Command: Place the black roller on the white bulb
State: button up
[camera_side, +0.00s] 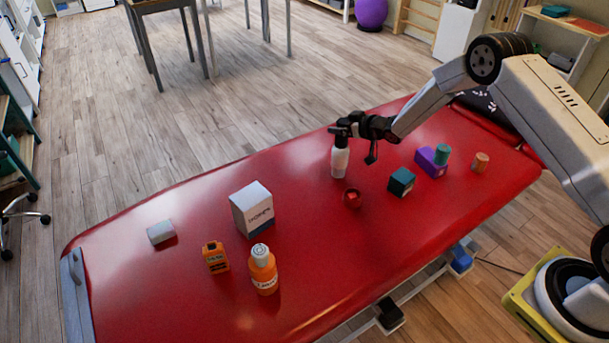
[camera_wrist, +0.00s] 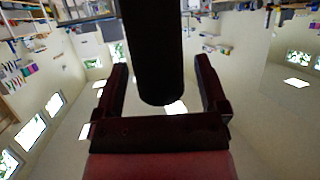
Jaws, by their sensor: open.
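My gripper (camera_side: 353,144) is open over the far side of the red couch. Its two dark fingers also show in the wrist view (camera_wrist: 162,64). There, a smooth black cylinder (camera_wrist: 155,50) comes in from the top edge between the fingers, with a gap on each side. I cannot tell whether it is the black roller. In the side view, a white bottle (camera_side: 340,162) stands upright just below and left of the gripper, its dark top overlapping the fingers. I cannot make out a separate white bulb or black roller there.
The red couch (camera_side: 330,265) also holds a white-and-blue box (camera_side: 252,209), a pale block (camera_side: 161,231), orange bottles (camera_side: 263,270), a red round item (camera_side: 352,198), a teal cube (camera_side: 401,182), a purple block (camera_side: 431,162) and an orange cylinder (camera_side: 480,162). The front middle is clear.

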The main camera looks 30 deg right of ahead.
jog(key=shift+r, duration=0.15)
jog(key=shift+s+r, duration=0.1)
jog(key=shift+s, duration=0.1)
jog(key=v, duration=1.1)
jog(key=shift+s+d, duration=0.15)
jog(key=shift+s, duration=0.15)
jog(key=shift+r, duration=0.1)
dwell(0.3)
jog(key=s+a+r+m+g+h, duration=0.1)
jog(key=s+a+r+g, duration=0.1)
jog(key=s, duration=0.7)
jog(key=s+a+r+g+h, duration=0.1)
jog(key=s+a+g, duration=0.3)
jog(key=s, duration=0.4)
jog(key=s+a+r+m+g+h, duration=0.1)
jog(key=s+a+r+g, duration=0.2)
jog(key=s, duration=0.6)
jog(key=shift+s+r+m+g, duration=0.3)
jog(key=shift+r+g, duration=0.2)
jog(key=shift+g, duration=0.2)
